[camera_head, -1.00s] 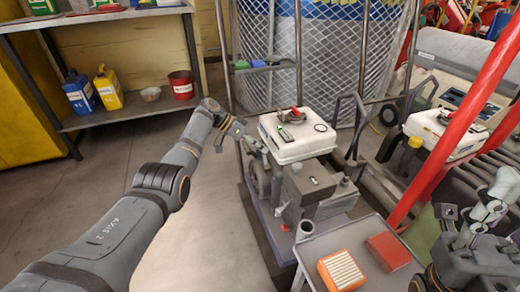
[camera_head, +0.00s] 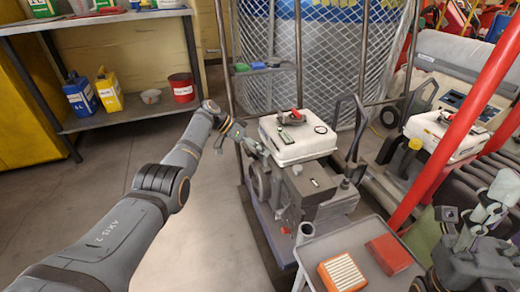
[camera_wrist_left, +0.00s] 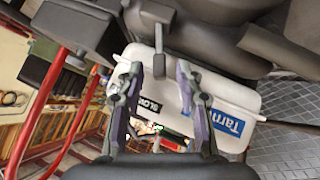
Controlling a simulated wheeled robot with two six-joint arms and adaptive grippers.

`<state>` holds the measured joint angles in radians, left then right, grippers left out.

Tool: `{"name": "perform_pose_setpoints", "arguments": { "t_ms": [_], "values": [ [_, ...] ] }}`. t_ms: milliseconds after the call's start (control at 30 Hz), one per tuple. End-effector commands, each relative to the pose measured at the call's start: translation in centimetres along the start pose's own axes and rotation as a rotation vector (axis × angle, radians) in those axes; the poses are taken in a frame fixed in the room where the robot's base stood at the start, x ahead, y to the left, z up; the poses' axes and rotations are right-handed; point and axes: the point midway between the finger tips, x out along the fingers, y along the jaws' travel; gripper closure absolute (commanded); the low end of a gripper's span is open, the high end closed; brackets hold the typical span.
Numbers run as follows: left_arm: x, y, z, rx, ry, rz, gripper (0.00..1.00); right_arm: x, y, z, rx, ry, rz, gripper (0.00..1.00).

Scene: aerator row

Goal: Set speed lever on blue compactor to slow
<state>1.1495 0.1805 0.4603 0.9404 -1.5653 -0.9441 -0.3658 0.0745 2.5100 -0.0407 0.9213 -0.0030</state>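The compactor (camera_head: 292,145) has a white top housing over a grey engine and stands on a bluish base in the middle of the head view.
A grey tray (camera_head: 335,245) with an orange filter (camera_head: 342,272) and a red block (camera_head: 389,253) stands in front of the compactor. A red bar (camera_head: 440,160) slants at right beside another white-topped machine (camera_head: 445,133). A shelf (camera_head: 130,108) stands at left. The floor between is clear.

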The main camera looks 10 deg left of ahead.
Motion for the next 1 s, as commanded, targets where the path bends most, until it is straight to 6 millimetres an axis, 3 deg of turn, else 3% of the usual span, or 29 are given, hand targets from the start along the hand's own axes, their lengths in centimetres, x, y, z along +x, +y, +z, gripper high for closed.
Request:
{"name": "perform_pose_setpoints", "arguments": {
  "t_ms": [167,400,600,1000],
  "values": [
    [-1.5,-0.1,0.0,0.0,0.002,-0.004,0.64,0.0,0.0,0.0,0.0,0.0,-0.001,0.6],
    [-7.3,-0.1,0.0,0.0,0.001,-0.003,0.64,0.0,0.0,0.0,0.0,0.0,-0.001,0.6],
    [-10.9,-0.1,0.0,0.0,0.0,-0.002,0.64,0.0,0.0,0.0,0.0,0.0,0.0,0.6],
    [-12.0,0.0,0.0,-0.001,0.0,0.0,0.64,0.0,0.0,0.0,0.0,0.0,0.0,0.6]
  ]
}}
